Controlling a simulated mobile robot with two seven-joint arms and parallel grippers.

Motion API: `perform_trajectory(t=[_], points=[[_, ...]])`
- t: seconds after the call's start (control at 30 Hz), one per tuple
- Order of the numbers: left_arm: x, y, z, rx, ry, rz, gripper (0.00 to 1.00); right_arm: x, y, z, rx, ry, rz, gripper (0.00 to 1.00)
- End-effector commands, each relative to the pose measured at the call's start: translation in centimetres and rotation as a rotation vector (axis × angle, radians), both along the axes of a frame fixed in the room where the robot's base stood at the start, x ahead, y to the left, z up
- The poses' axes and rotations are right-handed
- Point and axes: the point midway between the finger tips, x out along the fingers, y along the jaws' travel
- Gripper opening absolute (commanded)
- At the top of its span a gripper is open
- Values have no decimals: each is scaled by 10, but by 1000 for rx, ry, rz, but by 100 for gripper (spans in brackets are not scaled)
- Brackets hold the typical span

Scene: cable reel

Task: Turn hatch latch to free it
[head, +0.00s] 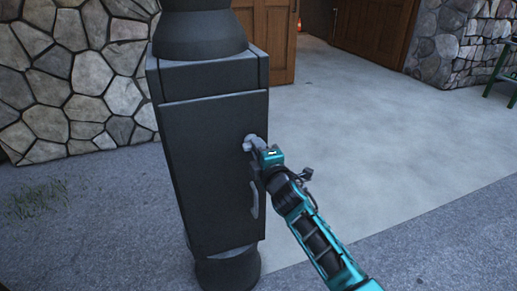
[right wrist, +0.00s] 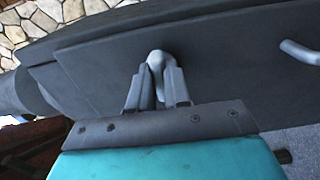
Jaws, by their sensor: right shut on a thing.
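A dark grey cabinet on a post carries a closed hatch (head: 205,165) on its front. The hatch latch (right wrist: 156,60) is a small light grey knob near the hatch's right edge in the head view. My right gripper (head: 250,145) is at the latch, and its fingers (right wrist: 157,85) are shut on it in the right wrist view. The fingers hide part of the latch in both views. A curved light grey handle (head: 255,200) sits below the latch on the hatch; it also shows at the right of the right wrist view (right wrist: 300,52). My left gripper is not in view.
A stone wall (head: 75,75) stands behind the post on the left. Brown wooden doors (head: 270,38) stand open behind it. The concrete floor (head: 370,130) to the right is clear. A green stand (head: 500,75) is at the far right edge.

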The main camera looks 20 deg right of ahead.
Motion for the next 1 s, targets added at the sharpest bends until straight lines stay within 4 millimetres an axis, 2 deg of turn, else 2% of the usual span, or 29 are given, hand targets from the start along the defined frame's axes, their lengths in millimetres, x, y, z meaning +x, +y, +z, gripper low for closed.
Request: perform_trajectory(t=[0.17, 0.2, 0.47, 0.77, 0.87, 1.0], points=[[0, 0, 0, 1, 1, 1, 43, 0, 1, -1, 8, 2, 1, 0], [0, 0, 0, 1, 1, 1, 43, 0, 1, -1, 8, 2, 1, 18], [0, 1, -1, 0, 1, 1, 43, 0, 1, 0, 4, 1, 1, 43], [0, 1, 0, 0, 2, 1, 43, -3, 0, 0, 2, 0, 0, 43], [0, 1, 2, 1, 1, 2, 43, -12, 0, 0, 2, 1, 1, 43], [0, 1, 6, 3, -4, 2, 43, -35, -1, -1, 1, 3, 1, 43]])
